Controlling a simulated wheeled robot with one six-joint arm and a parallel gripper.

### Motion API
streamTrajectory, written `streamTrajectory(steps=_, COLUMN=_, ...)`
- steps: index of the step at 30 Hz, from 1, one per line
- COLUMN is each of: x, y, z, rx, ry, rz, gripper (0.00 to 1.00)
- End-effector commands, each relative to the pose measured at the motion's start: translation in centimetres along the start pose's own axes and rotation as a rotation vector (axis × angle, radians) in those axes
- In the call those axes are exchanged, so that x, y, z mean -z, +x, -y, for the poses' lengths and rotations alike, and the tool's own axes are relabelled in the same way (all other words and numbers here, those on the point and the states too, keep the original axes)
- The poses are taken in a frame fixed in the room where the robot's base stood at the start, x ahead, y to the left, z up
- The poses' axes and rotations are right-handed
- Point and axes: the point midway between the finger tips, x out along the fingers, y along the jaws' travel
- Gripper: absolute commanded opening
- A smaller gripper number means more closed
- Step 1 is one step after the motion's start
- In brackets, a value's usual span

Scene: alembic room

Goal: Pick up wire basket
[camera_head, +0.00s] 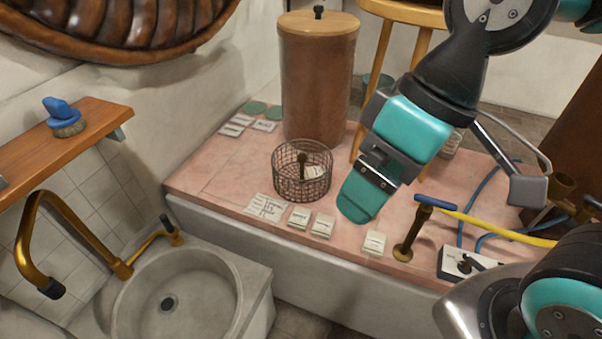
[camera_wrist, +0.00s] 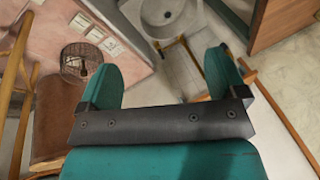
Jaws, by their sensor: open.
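The wire basket (camera_head: 302,172) is a small round dark mesh basket standing upright on the pink counter (camera_head: 215,170). A dark brass-coloured thing and a pale label show inside it. In the wrist view the basket (camera_wrist: 80,63) is at the upper left, beyond the left finger. My gripper (camera_head: 362,200) is right of the basket in the head view, apart from it, with teal fingers pointing down. In the wrist view the two teal fingers of my gripper (camera_wrist: 166,80) stand wide apart with nothing between them. In the head view one finger hides the other.
A tall brown canister (camera_head: 318,85) with a wooden lid stands behind the basket. Pale labelled cards (camera_head: 323,225) lie at the counter's front edge. A brass valve (camera_head: 410,230) with a blue handle and a yellow hose (camera_head: 500,228) are at right. A stone sink (camera_head: 180,300) is in front.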

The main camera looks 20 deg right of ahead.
Motion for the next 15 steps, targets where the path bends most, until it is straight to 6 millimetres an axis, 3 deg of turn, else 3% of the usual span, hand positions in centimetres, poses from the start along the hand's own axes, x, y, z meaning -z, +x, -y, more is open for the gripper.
streamTrajectory(steps=1, x=0.0, y=0.0, z=0.0, rx=0.0, ry=0.0, rz=0.0, gripper=0.88)
streamTrajectory(steps=4, x=0.5, y=0.4, z=-0.5, rx=-0.007, ry=0.007, rz=-0.003, gripper=0.65)
streamTrajectory(steps=8, x=3.7, y=2.6, z=-3.9, rx=-0.062, ry=0.059, rz=-0.02, gripper=0.65)
streamTrajectory(steps=11, x=8.4, y=5.5, z=-8.8, rx=-0.14, ry=0.141, rz=-0.049, gripper=0.65)
streamTrajectory(steps=15, x=15.6, y=10.1, z=-16.9, rx=-0.264, ry=0.286, rz=-0.106, gripper=0.65)
